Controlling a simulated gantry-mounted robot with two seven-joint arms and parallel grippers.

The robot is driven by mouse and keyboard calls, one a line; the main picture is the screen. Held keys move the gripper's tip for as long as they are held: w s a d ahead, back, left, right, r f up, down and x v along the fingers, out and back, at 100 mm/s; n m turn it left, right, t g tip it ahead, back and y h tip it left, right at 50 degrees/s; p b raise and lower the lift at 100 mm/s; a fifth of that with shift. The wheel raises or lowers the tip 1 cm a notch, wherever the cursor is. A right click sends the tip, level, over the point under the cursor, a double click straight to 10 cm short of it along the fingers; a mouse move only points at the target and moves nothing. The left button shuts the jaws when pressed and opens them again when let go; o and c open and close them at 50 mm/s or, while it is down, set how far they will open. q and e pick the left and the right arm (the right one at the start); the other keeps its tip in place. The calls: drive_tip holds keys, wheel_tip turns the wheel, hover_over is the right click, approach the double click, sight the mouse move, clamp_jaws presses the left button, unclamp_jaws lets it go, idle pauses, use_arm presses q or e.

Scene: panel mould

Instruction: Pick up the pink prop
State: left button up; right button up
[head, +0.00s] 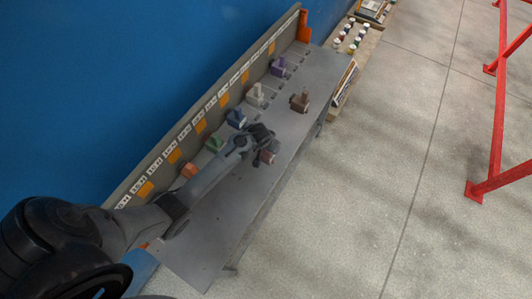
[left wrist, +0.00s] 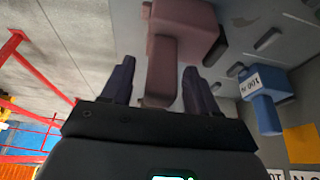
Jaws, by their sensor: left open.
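The pink prop (head: 268,154) stands on the grey steel table, partly hidden by my left gripper (head: 262,138). In the left wrist view the pink prop (left wrist: 180,28) is a dusky block with an upright post. The post reaches between the two dark fingers of my left gripper (left wrist: 158,70). The fingers are open, one on each side of the post, with a gap visible at least on the left. I cannot tell whether the right finger touches it. My right gripper is not in view.
A blue prop (head: 236,118) stands close by and also shows in the left wrist view (left wrist: 263,100). Green (head: 215,144), orange (head: 189,169), white (head: 255,95), purple (head: 279,67) and brown (head: 300,101) props stand along the table (head: 215,232). A labelled back rail (head: 165,150) borders it.

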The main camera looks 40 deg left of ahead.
use_arm(q)
clamp_jaws()
idle(0.3)
drive_tip(key=shift+r, duration=0.15)
idle(0.3)
